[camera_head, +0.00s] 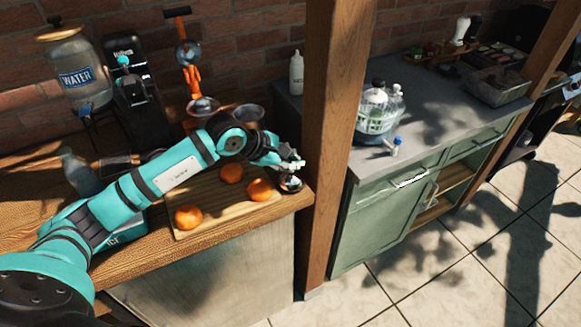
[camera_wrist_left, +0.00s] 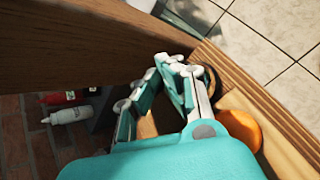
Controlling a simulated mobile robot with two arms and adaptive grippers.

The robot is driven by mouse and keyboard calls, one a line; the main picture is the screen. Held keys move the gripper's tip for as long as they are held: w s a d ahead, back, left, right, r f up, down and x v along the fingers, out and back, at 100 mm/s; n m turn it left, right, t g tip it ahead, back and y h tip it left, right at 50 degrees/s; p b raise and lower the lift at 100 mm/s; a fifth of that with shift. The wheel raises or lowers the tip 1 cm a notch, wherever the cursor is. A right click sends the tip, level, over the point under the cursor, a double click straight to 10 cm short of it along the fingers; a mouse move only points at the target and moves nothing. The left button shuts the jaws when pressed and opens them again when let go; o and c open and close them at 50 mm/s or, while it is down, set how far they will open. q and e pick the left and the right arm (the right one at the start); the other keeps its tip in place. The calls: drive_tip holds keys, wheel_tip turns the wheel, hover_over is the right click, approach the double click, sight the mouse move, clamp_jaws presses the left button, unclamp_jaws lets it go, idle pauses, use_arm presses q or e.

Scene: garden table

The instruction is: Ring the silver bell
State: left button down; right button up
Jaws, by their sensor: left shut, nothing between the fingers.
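The silver bell (camera_head: 291,184) is a small dark, shiny round thing at the right front corner of the wooden counter (camera_head: 150,251), beside the wooden post. My left gripper (camera_head: 298,164) is just above and behind it in the head view, shut and empty. In the left wrist view the shut fingertips (camera_wrist_left: 177,65) are close beside a dark round edge (camera_wrist_left: 212,82), which seems to be the bell, partly hidden behind a finger. I cannot tell whether they touch. My right gripper is in neither view.
Three oranges (camera_head: 188,217) lie on a cutting board (camera_head: 215,226) under my left arm. A thick wooden post (camera_head: 330,120) stands right of the bell. A water jar (camera_head: 75,70) and a juicer (camera_head: 190,60) stand at the back. A green cabinet (camera_head: 385,215) is beyond the post.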

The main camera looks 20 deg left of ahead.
sight(292, 171)
use_arm(q)
drive_tip(key=shift+r, duration=0.15)
wheel_tip(292, 171, up, 6)
drive_tip(key=shift+f+p, duration=0.1)
drive_tip(key=shift+p, duration=1)
